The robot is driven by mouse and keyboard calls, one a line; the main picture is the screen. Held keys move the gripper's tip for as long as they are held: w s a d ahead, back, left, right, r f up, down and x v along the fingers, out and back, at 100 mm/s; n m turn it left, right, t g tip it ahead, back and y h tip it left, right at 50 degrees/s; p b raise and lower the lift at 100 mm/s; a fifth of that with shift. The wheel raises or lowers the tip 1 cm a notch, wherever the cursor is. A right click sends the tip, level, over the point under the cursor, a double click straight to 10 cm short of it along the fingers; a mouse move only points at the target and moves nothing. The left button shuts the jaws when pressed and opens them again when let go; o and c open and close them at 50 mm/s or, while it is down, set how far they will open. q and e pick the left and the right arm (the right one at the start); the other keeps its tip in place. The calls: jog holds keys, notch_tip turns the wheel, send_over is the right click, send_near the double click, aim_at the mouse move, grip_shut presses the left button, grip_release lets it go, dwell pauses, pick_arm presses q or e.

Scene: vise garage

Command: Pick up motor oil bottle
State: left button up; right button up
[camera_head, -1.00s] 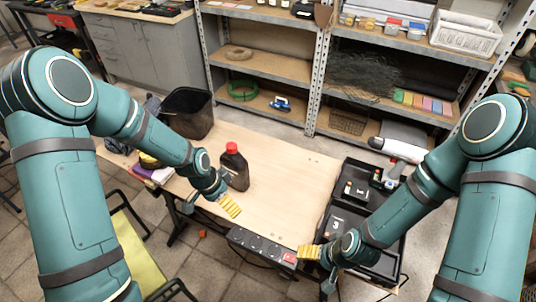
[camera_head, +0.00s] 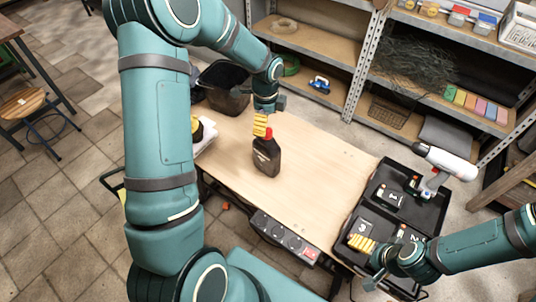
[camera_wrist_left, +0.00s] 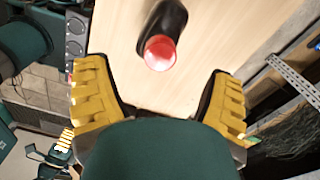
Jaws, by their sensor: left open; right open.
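The motor oil bottle (camera_head: 266,158) is dark with a red cap and stands upright on the light wooden workbench (camera_head: 310,165). My left gripper (camera_head: 261,128) is above the bottle, close to its cap, with its yellow fingers pointing down. In the left wrist view the bottle's red cap (camera_wrist_left: 160,52) lies ahead of the two spread yellow fingers (camera_wrist_left: 158,100), with nothing between them. My right gripper (camera_head: 362,244) is open and empty over the black tool case at the bench's right end.
The black tool case (camera_head: 345,232) holds a drill (camera_head: 440,165) and other parts. A black bin (camera_head: 226,88) stands at the bench's far left. Metal shelving (camera_head: 368,65) stands behind. The bench middle is clear.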

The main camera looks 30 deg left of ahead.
aim_at(267, 137)
pick_arm(q)
notch_tip(267, 137, down, 7)
jog(key=shift+d+f+b, duration=0.1)
jog(key=shift+f+b, duration=0.05)
jog(key=shift+b, duration=0.25)
grip_shut()
dwell(0.4)
